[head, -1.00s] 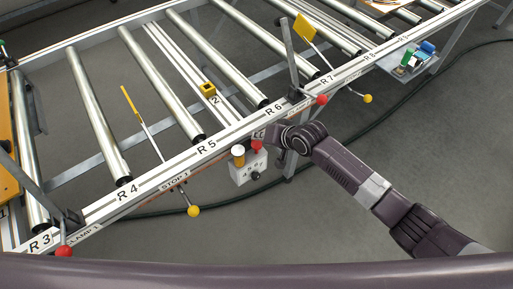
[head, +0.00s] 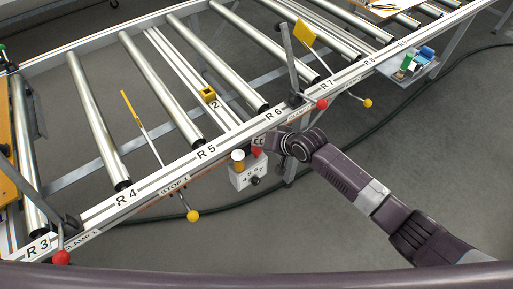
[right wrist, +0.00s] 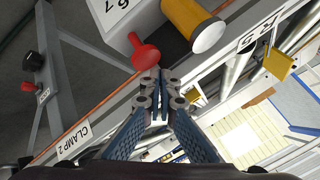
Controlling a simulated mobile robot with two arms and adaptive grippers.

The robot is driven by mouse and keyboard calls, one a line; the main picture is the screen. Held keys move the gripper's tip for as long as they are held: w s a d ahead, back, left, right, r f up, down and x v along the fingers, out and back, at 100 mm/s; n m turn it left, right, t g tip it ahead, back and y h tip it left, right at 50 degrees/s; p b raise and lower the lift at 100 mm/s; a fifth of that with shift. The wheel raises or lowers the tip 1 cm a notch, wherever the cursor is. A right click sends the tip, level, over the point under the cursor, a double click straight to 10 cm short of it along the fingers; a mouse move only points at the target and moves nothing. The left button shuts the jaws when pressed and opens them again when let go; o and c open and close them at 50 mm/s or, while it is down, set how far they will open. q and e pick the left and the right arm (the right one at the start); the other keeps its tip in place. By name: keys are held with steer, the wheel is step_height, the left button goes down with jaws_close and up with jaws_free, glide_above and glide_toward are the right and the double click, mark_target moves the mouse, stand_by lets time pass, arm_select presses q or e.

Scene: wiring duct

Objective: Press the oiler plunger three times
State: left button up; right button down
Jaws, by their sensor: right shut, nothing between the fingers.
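The oiler is a white box (head: 245,179) with a yellow cylinder (head: 237,160) and a red plunger (head: 257,153), hanging at the front rail below R5 and R6. In the right wrist view the red plunger knob (right wrist: 145,56) is just beyond my fingertips, with the yellow cylinder (right wrist: 190,18) and white box (right wrist: 128,22) behind it. My right gripper (right wrist: 157,80) is shut and empty, its tips close to the knob; I cannot tell whether they touch. In the head view my right gripper (head: 267,143) is partly hidden by my wrist. My left gripper is not in view.
The conveyor rail (head: 208,153) runs just above the oiler. A yellow-ended stop lever (head: 193,216) stands to its left, and a red-knobbed clamp lever (head: 321,104) is above right. A small shelf (head: 408,70) with bottles is at upper right. A dark hose crosses the floor.

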mark_target(256, 148)
steer(key=shift+f, duration=0.1)
stand_by(0.5)
steer(key=shift+f, duration=0.3)
steer(key=shift+f+b, duration=0.75)
steer(key=shift+f, duration=0.35)
stand_by(0.8)
steer(key=shift+s, duration=0.1)
steer(key=shift+r+p, duration=1.45)
steer(key=shift+r, duration=0.05)
step_height(256, 148, up, 5)
steer(key=p, duration=0.5)
